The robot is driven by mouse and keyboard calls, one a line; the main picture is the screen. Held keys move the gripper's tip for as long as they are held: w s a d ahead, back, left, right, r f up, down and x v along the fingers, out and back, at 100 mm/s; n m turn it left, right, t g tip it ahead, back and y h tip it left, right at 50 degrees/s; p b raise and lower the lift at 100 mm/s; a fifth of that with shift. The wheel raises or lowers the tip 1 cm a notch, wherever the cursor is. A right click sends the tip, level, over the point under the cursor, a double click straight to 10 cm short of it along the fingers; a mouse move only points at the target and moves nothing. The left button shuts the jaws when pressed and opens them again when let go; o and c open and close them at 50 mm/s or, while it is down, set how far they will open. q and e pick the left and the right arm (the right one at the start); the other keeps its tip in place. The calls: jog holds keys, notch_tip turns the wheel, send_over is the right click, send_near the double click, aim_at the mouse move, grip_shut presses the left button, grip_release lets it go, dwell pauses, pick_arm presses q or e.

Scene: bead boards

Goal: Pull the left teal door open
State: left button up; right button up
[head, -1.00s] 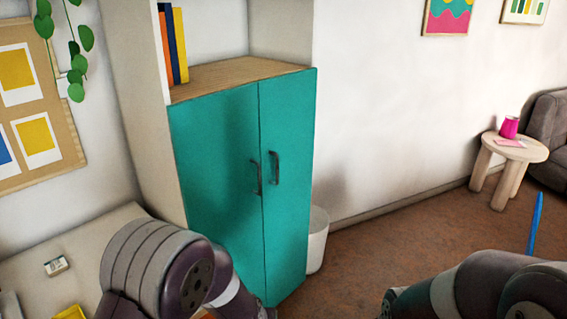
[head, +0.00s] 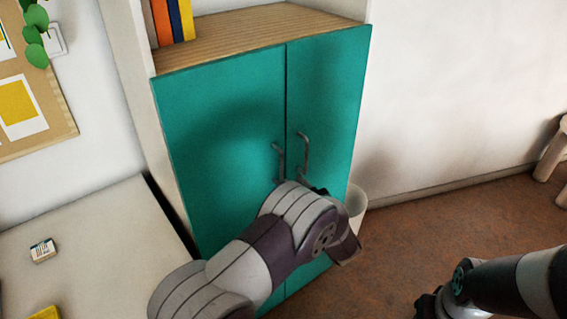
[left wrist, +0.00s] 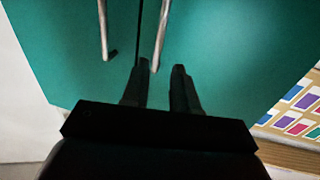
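The left teal door (head: 215,140) is closed, flush beside the right teal door (head: 335,110), with a thin seam between them. The left door's dark handle (head: 278,162) and the right door's handle (head: 303,155) stand either side of the seam. In the head view my left arm reaches up in front of the doors and mostly hides its gripper. In the left wrist view my left gripper (left wrist: 158,78) is open, its two fingers apart and empty. The end of one handle (left wrist: 160,38) lies in line with the gap between them.
A pale table (head: 95,255) with a small box (head: 42,250) stands left of the cabinet. A white bin (head: 356,200) stands at its right side. Books (head: 172,20) stand on the shelf above.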

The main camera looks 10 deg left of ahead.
aim_at(282, 167)
pick_arm(q)
jog(key=x, duration=0.8)
jog(key=shift+w+a+p, duration=0.2)
jog(key=shift+w+p, duration=0.1)
jog(key=shift+p, duration=0.05)
jog(key=shift+w+f, duration=0.15)
jog(key=shift+w, duration=0.1)
grip_shut()
